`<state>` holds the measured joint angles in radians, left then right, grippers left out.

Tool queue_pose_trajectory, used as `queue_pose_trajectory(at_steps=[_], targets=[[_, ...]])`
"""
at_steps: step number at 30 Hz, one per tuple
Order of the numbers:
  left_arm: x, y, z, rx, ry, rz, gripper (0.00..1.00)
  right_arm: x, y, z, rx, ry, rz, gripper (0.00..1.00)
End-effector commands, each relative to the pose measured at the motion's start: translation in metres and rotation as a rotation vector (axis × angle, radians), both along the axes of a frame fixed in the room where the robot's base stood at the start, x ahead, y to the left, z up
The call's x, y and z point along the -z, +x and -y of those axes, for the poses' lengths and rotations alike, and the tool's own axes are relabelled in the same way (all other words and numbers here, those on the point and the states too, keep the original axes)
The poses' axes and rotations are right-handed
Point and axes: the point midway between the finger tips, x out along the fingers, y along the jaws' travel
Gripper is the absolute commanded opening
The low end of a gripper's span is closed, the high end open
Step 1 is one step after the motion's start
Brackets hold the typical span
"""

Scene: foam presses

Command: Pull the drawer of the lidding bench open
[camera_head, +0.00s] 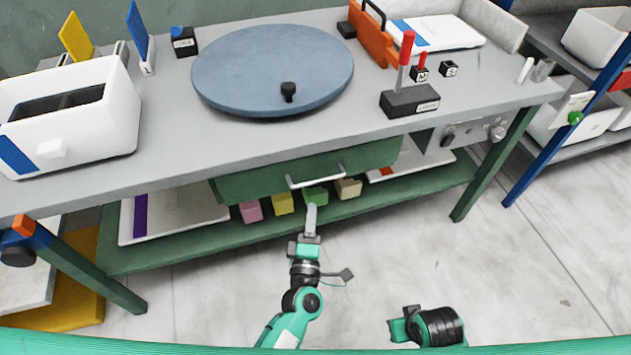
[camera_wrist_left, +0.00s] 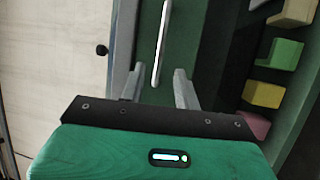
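The lidding bench has a grey top (camera_head: 160,130) and a green drawer (camera_head: 250,184) under its front edge. The drawer front sits close under the top and looks shut. Its pale bar handle (camera_head: 316,178) also shows in the left wrist view (camera_wrist_left: 161,45). My left gripper (camera_head: 311,207) is just in front of and below the handle. In the left wrist view my left gripper (camera_wrist_left: 159,80) is open, with the bar's end seen between its fingers and gaps on both sides. My right gripper (camera_head: 400,325) is low in the head view, away from the bench; its fingers are unclear.
A round blue-grey disc (camera_head: 270,65), a white bin (camera_head: 110,125) and a red-handled lever block (camera_head: 410,100) stand on the bench. Several coloured blocks lie on the green lower shelf (camera_head: 380,195), below the drawer. The floor (camera_head: 520,260) in front is clear.

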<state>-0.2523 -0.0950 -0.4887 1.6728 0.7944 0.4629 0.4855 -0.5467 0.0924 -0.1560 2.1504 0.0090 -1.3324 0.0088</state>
Motion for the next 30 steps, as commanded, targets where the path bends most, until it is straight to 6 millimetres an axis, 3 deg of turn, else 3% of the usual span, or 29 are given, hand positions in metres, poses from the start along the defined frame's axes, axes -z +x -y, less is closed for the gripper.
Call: queue_pose_trajectory(at_steps=[6, 12, 18, 28, 30], targets=[[-0.01, 0.048, 0.004, -0.001, 0.001, 0.002, 0.32, 0.003, 0.0, 0.0, 0.0, -0.001, -0.005, 0.36], [-0.014, 0.079, 0.007, 0.001, 0.002, 0.0, 0.32, 0.005, 0.0, 0.0, 0.0, -0.001, -0.005, 0.36], [-0.016, 0.095, 0.008, 0.0, 0.002, -0.001, 0.32, 0.005, 0.0, 0.0, 0.0, -0.001, -0.005, 0.36], [-0.016, 0.097, 0.008, 0.0, 0.002, -0.002, 0.32, 0.005, 0.0, 0.0, 0.0, -0.001, -0.005, 0.36], [-0.016, 0.097, 0.008, 0.0, 0.002, -0.002, 0.19, 0.005, 0.0, 0.0, 0.0, -0.001, -0.005, 0.36]])
